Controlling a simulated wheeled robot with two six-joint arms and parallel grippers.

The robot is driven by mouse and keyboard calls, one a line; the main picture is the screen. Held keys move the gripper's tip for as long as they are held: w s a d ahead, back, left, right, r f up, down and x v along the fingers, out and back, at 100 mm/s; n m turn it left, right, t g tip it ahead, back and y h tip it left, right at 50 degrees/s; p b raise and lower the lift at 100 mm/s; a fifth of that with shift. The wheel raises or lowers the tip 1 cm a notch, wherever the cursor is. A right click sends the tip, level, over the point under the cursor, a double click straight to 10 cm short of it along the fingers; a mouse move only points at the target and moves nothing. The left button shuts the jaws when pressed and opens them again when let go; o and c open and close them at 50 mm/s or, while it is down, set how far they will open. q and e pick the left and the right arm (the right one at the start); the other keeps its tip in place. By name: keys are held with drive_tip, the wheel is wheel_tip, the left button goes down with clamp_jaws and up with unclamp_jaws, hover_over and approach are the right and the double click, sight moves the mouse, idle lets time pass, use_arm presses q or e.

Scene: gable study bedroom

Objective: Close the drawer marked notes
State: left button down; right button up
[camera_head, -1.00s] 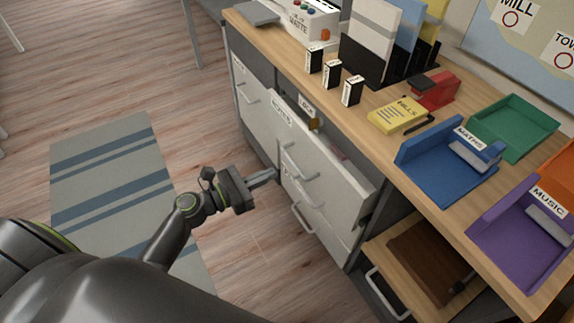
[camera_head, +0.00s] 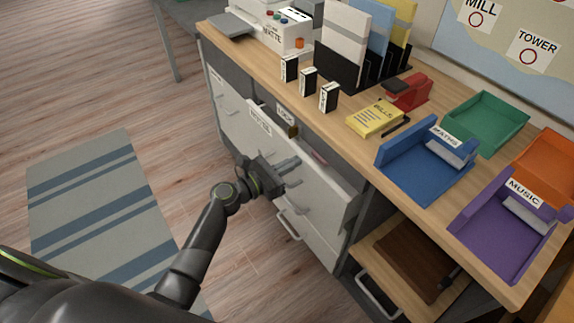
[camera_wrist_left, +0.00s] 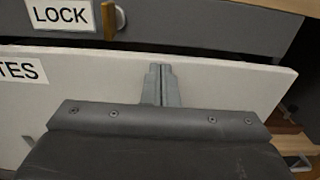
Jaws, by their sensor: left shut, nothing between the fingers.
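The drawer marked notes (camera_head: 310,183) is a white-fronted drawer under the desk, and it stands partly pulled out. Its label reads NOTES in the head view, and the end of that label shows at the left of the left wrist view. My left gripper (camera_head: 290,172) is shut and empty, with its fingertips at the drawer's front. In the left wrist view the fingers (camera_wrist_left: 160,84) lie together against the upper part of the white front; whether they touch it I cannot tell. The drawer's handle is partly hidden by my gripper. My right gripper is not in view.
The wooden desk top (camera_head: 350,145) holds small boxes, a yellow BILLS pad (camera_head: 376,118) and coloured trays. A low shelf (camera_head: 375,255) is at the right. Floor to the left is free.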

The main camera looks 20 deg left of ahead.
sight(306, 154)
use_arm(q)
drive_tip(key=x, duration=0.4)
drive_tip(key=shift+w+d+b, duration=0.2)
drive_tip(key=shift+w+b, duration=0.1)
drive_tip(key=shift+r, duration=0.2)
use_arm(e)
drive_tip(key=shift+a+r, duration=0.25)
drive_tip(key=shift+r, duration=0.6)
use_arm(q)
drive_tip(key=shift+r, duration=0.1)
